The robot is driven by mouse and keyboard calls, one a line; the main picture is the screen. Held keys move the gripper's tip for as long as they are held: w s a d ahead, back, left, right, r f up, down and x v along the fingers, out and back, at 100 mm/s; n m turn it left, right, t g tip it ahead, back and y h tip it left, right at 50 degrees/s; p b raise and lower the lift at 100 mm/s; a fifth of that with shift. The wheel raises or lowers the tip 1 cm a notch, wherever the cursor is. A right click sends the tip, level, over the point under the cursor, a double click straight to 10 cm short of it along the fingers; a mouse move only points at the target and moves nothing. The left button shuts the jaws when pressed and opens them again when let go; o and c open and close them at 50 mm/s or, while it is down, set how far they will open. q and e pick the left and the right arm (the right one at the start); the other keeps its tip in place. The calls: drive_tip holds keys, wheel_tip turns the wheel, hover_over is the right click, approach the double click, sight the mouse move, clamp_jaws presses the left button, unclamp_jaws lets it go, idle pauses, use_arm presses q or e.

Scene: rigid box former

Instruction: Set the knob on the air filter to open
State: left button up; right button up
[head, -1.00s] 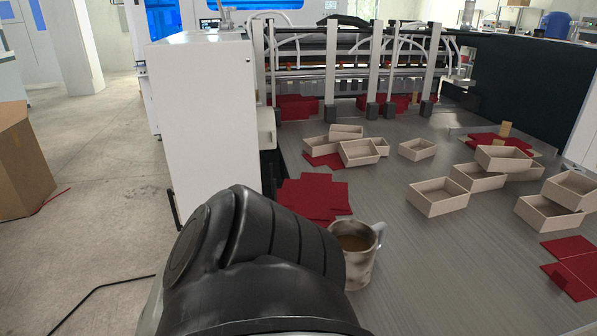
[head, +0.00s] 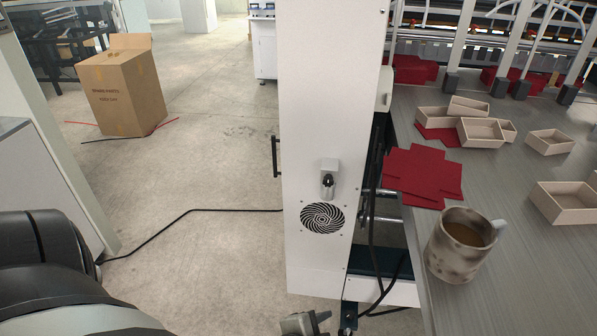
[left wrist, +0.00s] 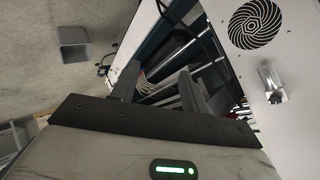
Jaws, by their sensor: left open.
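In the left wrist view the air filter (left wrist: 271,86) hangs on the white panel at the right, with the picture turned over. My left gripper (left wrist: 156,88) is open and empty, its two fingers left of the filter and apart from it. In the head view my arm fills the lower left. My right gripper is not in view.
The white cabinet (head: 330,90) has a round vent (head: 322,218). A worktable (head: 500,240) at right holds a mug (head: 460,244), red card blanks (head: 423,172) and several open boxes. A cable crosses the floor, and a cardboard box (head: 124,88) stands behind. Floor left of the cabinet is mostly clear.

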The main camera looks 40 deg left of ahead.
use_arm(q)
drive_tip(key=w+a+r+m+t+y, duration=0.1)
drive_tip(key=w+a+r+m+y, duration=0.3)
drive_tip(key=m, duration=0.4)
drive_tip(key=m+t+y+p, duration=0.1)
drive_tip(key=m+t+y, duration=0.4)
drive_tip(key=m, duration=0.5)
approach(328, 183)
drive_tip(key=shift+g+y, duration=0.4)
drive_tip(key=shift+y, duration=0.1)
drive_tip(key=x, duration=0.6)
drive_tip(key=p+x, duration=0.1)
drive_tip(key=x, duration=0.2)
drive_tip(key=shift+w+d+r, duration=0.1)
drive_tip(key=shift+w+d, duration=0.1)
drive_tip(key=shift+w, duration=0.05)
drive_tip(key=c, duration=1)
